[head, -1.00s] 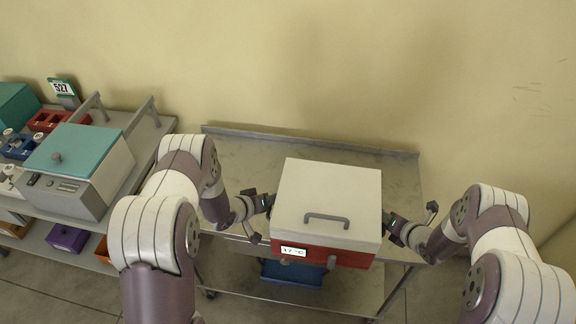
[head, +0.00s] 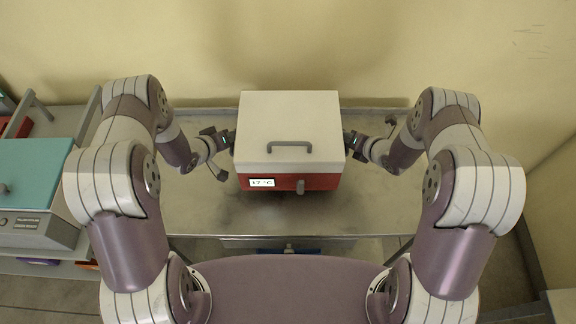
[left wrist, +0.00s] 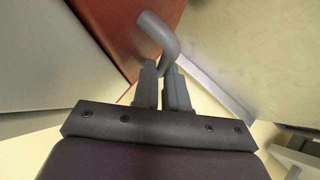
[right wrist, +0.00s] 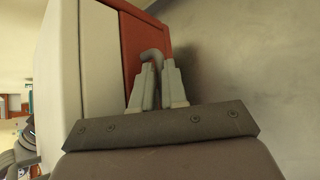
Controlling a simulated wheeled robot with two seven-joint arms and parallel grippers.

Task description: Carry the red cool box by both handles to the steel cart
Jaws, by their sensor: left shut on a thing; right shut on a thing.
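The red cool box (head: 318,182) has a white lid with a grey top handle and a small display on its front. In the head view it is over the steel cart (head: 210,215), towards the cart's back edge; I cannot tell whether it touches the top. My left gripper (head: 228,140) is shut on the box's left side handle, and the left wrist view shows its fingers around the grey handle (left wrist: 158,35). My right gripper (head: 352,142) is shut on the right side handle, which the right wrist view shows as a grey bar (right wrist: 152,56). The box looks level.
A bench at the left carries a teal-lidded device (head: 38,175). The wall (head: 290,45) rises close behind the cart. The cart's front top is bare, and a blue item (head: 288,250) shows on its lower shelf.

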